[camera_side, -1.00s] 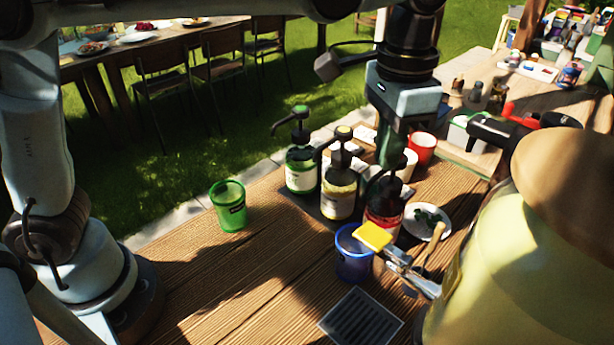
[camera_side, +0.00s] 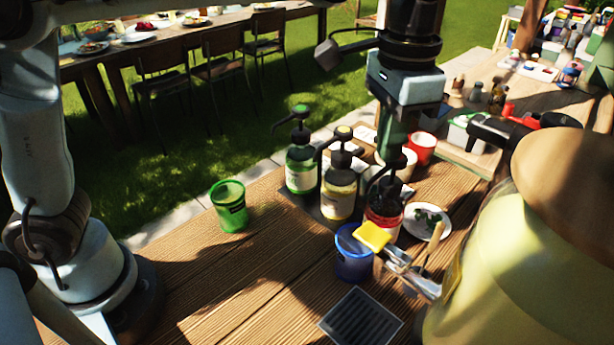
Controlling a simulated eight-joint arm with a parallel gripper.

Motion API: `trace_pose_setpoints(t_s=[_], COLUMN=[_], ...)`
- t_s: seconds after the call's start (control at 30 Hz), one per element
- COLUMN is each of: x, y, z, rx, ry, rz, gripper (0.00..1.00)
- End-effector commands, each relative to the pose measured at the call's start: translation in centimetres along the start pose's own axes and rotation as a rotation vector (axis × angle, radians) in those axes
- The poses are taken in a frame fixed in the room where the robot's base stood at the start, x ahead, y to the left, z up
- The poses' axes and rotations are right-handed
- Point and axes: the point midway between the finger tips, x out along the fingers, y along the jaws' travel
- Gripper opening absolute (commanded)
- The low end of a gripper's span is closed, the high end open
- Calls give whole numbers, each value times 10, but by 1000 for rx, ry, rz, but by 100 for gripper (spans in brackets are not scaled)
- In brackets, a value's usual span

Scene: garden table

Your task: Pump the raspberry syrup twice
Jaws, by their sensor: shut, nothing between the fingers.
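The red syrup bottle (camera_side: 383,224) with a black pump head (camera_side: 384,182) stands at the right end of a row of pump bottles. I take it as the raspberry one; its label is too small to read. My gripper (camera_side: 393,160) points down, shut and empty, right over this pump head. I cannot tell whether its tips touch the head.
A green cup (camera_side: 230,208) stands left of the bottles. A dark drip grate (camera_side: 361,318) lies in front. The wood at left front is clear.

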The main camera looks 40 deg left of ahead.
Motion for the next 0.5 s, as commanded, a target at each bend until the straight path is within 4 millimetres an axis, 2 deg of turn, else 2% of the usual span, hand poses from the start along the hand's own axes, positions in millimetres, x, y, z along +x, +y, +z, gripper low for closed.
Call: trace_pose_setpoints(t_s=[0.5], x=[5], y=[0], z=[0], rx=[0], ry=[0], rz=[0], gripper=[0])
